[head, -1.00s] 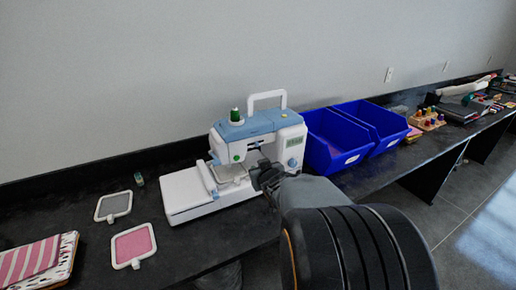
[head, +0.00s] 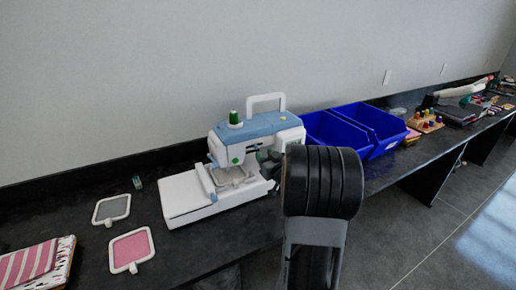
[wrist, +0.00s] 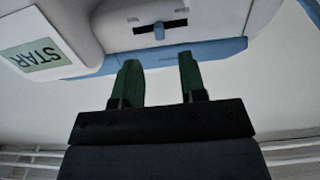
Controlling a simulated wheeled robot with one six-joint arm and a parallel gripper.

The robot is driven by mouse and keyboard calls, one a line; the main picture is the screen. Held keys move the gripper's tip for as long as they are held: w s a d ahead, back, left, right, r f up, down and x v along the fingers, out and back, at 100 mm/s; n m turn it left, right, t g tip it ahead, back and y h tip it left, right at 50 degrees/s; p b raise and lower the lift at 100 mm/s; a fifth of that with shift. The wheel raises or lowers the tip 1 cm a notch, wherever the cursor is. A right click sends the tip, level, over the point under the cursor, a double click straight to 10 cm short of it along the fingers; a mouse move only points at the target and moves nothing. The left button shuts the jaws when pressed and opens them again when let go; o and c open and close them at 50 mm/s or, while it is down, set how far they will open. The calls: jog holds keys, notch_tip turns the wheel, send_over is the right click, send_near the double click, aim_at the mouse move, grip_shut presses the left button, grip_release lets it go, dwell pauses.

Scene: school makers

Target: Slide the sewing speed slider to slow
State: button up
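The sewing machine (head: 258,130), white with a blue top, stands on the black counter in the head view. In the wrist view its front fills the upper part, with the speed slider's dark slot (wrist: 142,28) and a small grey slider tab (wrist: 158,32) near the slot's middle. My gripper (wrist: 158,63) has two green fingers spread apart and empty. They point at the machine's front, with the tab ahead between them in the picture; I see no contact. In the head view my arm hides most of the gripper and the slider.
Blue bins (head: 335,140) stand right of the machine, close to my arm. Left of it lie a grey-filled frame (head: 112,208), a pink-filled frame (head: 131,249) and a striped fabric item (head: 35,262). A lit display (wrist: 38,55) shows beside the slot.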

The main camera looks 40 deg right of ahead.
aim_at(257, 147)
jog(key=shift+w+d+p, duration=0.15)
jog(key=shift+w+d, duration=0.05)
jog(key=shift+w, duration=1.25)
jog(key=shift+w+d+p, duration=0.15)
jog(key=shift+w, duration=1.3)
grip_shut()
